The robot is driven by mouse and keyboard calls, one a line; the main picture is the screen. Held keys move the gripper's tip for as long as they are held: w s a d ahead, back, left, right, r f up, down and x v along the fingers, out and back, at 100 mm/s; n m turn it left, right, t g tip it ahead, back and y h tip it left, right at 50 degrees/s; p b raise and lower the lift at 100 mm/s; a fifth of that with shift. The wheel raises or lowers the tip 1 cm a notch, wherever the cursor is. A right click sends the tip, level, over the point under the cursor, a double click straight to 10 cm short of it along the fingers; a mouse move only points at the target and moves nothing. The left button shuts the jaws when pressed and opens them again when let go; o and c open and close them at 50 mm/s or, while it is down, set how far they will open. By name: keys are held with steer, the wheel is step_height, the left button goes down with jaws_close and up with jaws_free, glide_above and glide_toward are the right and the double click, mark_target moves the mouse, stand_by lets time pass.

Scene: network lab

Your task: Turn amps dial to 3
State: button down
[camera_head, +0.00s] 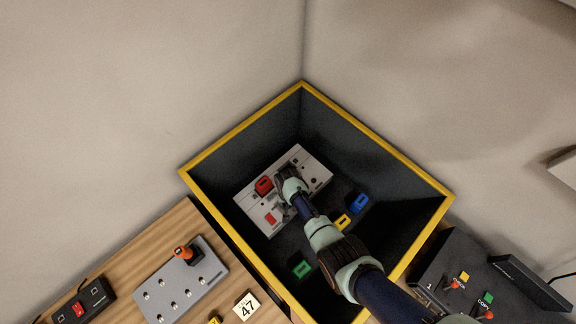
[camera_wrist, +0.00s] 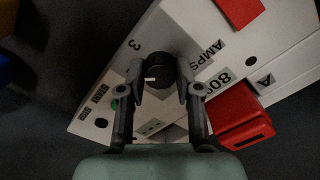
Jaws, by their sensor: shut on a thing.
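The white device panel (camera_head: 258,211) stands inside a dark bin with a yellow rim. The wrist view shows the panel's printed face (camera_wrist: 135,70), with the words AMPS, a "3" mark and a label "80". The black amps dial (camera_wrist: 160,72) sits between the fingers of my gripper (camera_wrist: 158,88), which is shut on it, a finger at either side. A small white mark on the dial points toward the left of the wrist view. In the head view my gripper (camera_head: 290,180) covers the dial.
Red blocks (camera_head: 263,186) are on the panel. Blue (camera_head: 358,203), yellow (camera_head: 342,221) and green (camera_head: 302,269) pieces lie in the bin (camera_head: 243,133), whose walls surround my arm. A wooden table (camera_head: 130,250) with a grey switch panel (camera_head: 180,282) stands left.

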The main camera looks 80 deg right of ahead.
steer(key=m, duration=0.4)
steer(key=shift+m, duration=2.2)
steer(key=c, duration=0.8)
jaws_free()
step_height(320, 180, up, 12)
steer(key=shift+r, duration=0.1)
